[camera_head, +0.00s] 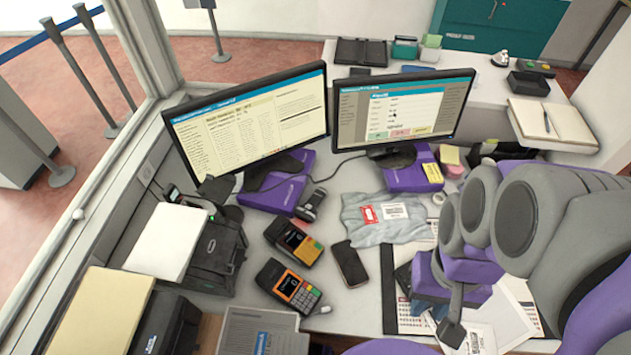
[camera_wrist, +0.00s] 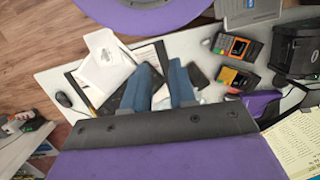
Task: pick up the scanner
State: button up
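The scanner appears to be the small dark handheld device (camera_head: 310,205) lying on the counter, just in front of the purple base of the left monitor. A dark cable runs near it. I cannot make it out in the wrist view. My gripper (camera_head: 447,312) is to the right of it and nearer, above the papers and the desk pad. In the wrist view its two blue fingers (camera_wrist: 161,78) stand apart, with no object visible held between them.
Two card terminals, one yellow (camera_head: 293,241) and one with a keypad (camera_head: 289,285), lie near the scanner. A dark phone (camera_head: 349,263) and a grey parcel bag (camera_head: 388,217) lie between scanner and gripper. Two monitors (camera_head: 250,122) (camera_head: 402,108) stand behind. A printer (camera_head: 214,250) is at left.

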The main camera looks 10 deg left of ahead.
jog(key=o, duration=0.9)
jog(key=shift+m, duration=0.4)
jog(key=w+a, duration=0.1)
jog(key=w, duration=0.3)
jog(key=w+a, duration=0.1)
jog(key=w, duration=0.4)
jog(key=w+a, duration=0.1)
jog(key=w, duration=0.4)
jog(key=shift+a+f, duration=0.1)
jog(key=shift+f, duration=0.05)
jog(key=m+t, duration=0.2)
jog(key=m, duration=0.1)
send_over(315, 198)
notch_tip(315, 198, down, 25)
jog(key=f+b, duration=0.1)
jog(key=f, duration=0.2)
jog(key=f+b, duration=0.1)
jog(key=f, duration=0.3)
jog(key=f+b, duration=0.1)
jog(key=f, duration=0.3)
jog(key=shift+s+d+f, duration=0.15)
jog(key=shift+s+d, duration=0.15)
jog(key=shift+d, duration=0.05)
jog(key=shift+w+a+f+b, duration=0.2)
jog(key=shift+f+b, duration=0.35)
jog(key=shift+f, duration=0.8)
jog(key=shift+w+a+f+b, duration=0.15)
jog(key=shift+f+b, duration=0.35)
jog(key=shift+f, duration=0.8)
